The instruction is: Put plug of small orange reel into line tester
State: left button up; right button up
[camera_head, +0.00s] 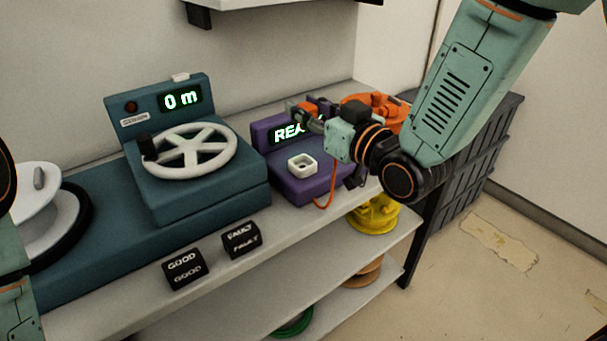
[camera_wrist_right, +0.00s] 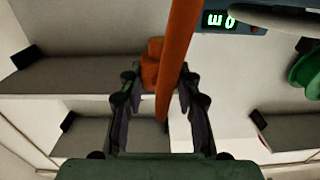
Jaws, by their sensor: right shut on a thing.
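The purple line tester (camera_head: 300,186) stands on the bench, its display partly covered by my right gripper and reading "REA". A white square socket (camera_head: 302,165) sits on its top. My right gripper (camera_head: 306,116) is above the tester's back part, shut on the orange plug (camera_wrist_right: 151,64). The plug is between the fingers in the right wrist view, and it is above and apart from the socket. An orange cable (camera_wrist_right: 178,55) crosses that view; a piece of it hangs by the tester's front (camera_head: 323,203). The small orange reel (camera_head: 384,103) is behind my right arm, partly hidden. My left gripper is out of view.
A teal winding machine (camera_head: 200,185) with a white handwheel and a "0 m" display stands left of the tester. Black GOOD (camera_head: 184,269) and FAULT (camera_head: 240,240) blocks lie at the front edge. A yellow reel (camera_head: 373,215) is on the shelf below. Dark crates (camera_head: 480,150) stand right.

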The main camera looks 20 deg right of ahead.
aim_at(307, 128)
jog(key=shift+w+a+r, duration=0.15)
jog(key=shift+r, duration=0.45)
jog(key=shift+w+a, duration=0.1)
jog(key=shift+a, duration=0.15)
jog(key=f, duration=0.2)
jog(key=f+b, duration=0.1)
jog(key=f, duration=0.1)
jog(key=f+b, duration=0.1)
jog(key=f, duration=0.1)
jog(key=shift+w+d, duration=0.2)
jog(key=shift+d, duration=0.2)
jog(key=shift+s+a+f+b, duration=0.1)
jog(key=shift+a+f+b, duration=0.2)
notch_tip(307, 128, down, 3)
jog(key=shift+f+b, duration=0.15)
jog(key=shift+b, duration=0.5)
jog(key=shift+d, duration=0.1)
jog(key=shift+f, duration=0.25)
jog(key=o, duration=1)
jog(key=shift+o, duration=0.7)
jog(key=shift+s+r, duration=0.1)
